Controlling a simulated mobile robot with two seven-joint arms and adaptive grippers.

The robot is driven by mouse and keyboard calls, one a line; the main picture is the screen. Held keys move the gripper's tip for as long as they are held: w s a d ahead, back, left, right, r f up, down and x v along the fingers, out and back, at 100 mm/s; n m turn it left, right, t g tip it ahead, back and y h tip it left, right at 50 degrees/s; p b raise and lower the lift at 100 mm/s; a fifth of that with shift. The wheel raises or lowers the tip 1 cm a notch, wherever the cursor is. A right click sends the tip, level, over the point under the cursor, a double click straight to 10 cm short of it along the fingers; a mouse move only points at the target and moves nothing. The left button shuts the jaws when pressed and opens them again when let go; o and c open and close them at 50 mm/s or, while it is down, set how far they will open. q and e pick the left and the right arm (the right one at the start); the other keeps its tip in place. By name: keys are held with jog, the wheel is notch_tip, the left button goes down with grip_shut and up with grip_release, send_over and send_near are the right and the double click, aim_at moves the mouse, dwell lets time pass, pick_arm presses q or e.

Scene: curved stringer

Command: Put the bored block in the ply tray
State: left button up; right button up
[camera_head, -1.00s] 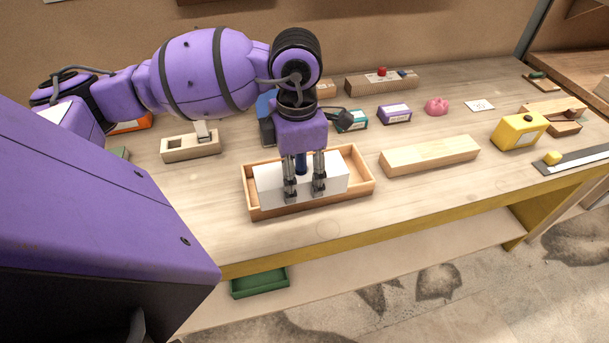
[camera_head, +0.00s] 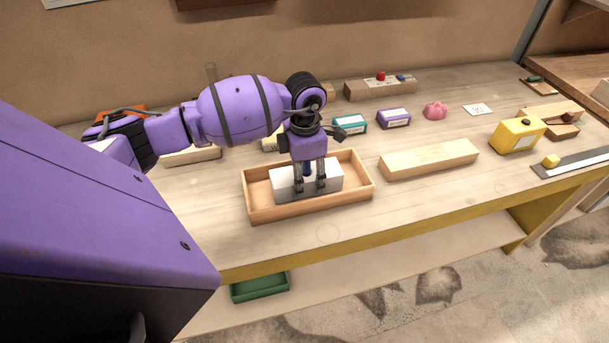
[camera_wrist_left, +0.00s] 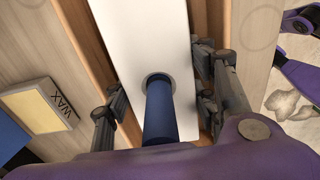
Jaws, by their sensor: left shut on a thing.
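The bored block is a white block (camera_head: 284,184) with a round hole in its top. It is down inside the ply tray (camera_head: 262,212), a shallow wooden tray near the bench's front edge. My left gripper (camera_head: 310,186) points down and is shut on the block across its narrow width. In the left wrist view the white block (camera_wrist_left: 148,35) lies between the fingers, and a blue cylinder (camera_wrist_left: 158,108) stands in its hole. The tray's walls show on both sides of the block. Whether the block's underside touches the tray floor is hidden. My right gripper is out of view.
A pale wooden beam (camera_head: 430,158) lies right of the tray. A yellow box (camera_head: 517,134), a teal box (camera_head: 350,124), a purple box (camera_head: 393,118) and a pink object (camera_head: 435,110) stand farther off. A WAX-labelled block (camera_wrist_left: 42,104) is beside the tray.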

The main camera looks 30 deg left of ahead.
pick_arm(q)
jog(key=shift+f, duration=0.15)
jog(key=o, duration=1.6)
jog(key=shift+c, duration=0.2)
notch_tip(320, 180, up, 11)
jog(key=shift+f, duration=0.1)
jog(key=shift+r+b, duration=0.3)
jog(key=shift+r, duration=0.4)
